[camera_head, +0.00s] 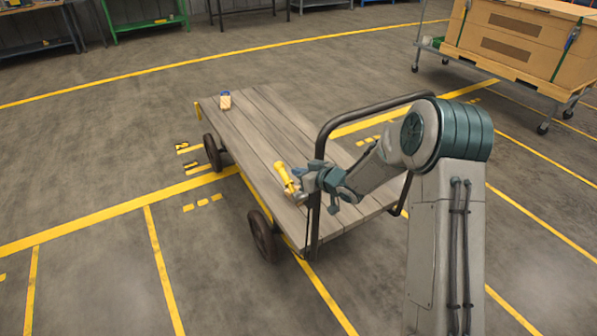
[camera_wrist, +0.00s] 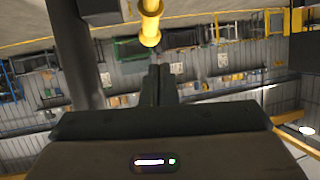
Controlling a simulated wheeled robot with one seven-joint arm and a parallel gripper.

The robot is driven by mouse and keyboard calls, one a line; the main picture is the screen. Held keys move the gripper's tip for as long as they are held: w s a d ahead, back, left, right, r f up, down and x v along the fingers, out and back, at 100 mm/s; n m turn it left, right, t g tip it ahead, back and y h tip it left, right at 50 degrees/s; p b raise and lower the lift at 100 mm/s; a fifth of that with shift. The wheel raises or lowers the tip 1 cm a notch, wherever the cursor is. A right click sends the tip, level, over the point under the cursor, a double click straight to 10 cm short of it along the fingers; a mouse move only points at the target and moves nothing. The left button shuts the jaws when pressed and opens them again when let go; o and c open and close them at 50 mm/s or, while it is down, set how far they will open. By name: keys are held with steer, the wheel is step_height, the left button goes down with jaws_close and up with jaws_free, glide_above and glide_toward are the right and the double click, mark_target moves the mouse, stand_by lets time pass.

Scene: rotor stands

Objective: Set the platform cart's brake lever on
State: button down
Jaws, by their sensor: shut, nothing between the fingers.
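The platform cart (camera_head: 268,125) has a grey plank deck, dark wheels and a dark tubular push handle (camera_head: 378,104) at its near end. The yellow brake lever (camera_head: 285,178) stands at the near left corner of the deck, tilted up and to the left. My gripper (camera_head: 305,178) is right beside the lever, on its right. In the wrist view my fingers (camera_wrist: 158,72) are closed together, with the end of the yellow lever (camera_wrist: 150,25) just beyond their tips. I cannot tell whether they touch. The lever's base is partly hidden by my gripper.
The handle's upright (camera_head: 316,215) stands close to my gripper. A trolley with large cartons (camera_head: 520,45) is at the back right. The floor left of the cart is mostly clear, with yellow lines.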

steer(key=s+d+r+p, duration=0.1)
steer(key=s+d+r, duration=0.5)
steer(key=d+r, duration=0.1)
steer(key=shift+d+r, duration=0.35)
steer(key=shift+r, duration=0.45)
steer(key=s+d+r+m+h, duration=0.3)
steer(key=s+d+h, duration=0.15)
steer(key=d, duration=0.25)
steer(key=s+d+r+m+h, duration=0.2)
steer(key=s+d+r+h, duration=0.15)
steer(key=d+h, duration=0.3)
steer(key=s+m+g, duration=0.4)
steer(key=s+g, duration=0.2)
steer(key=s, duration=1.7)
steer(key=shift+s+d+r+y+p, duration=0.25)
steer(key=shift+s+r+y+p, duration=0.05)
steer(key=shift+y, duration=0.1)
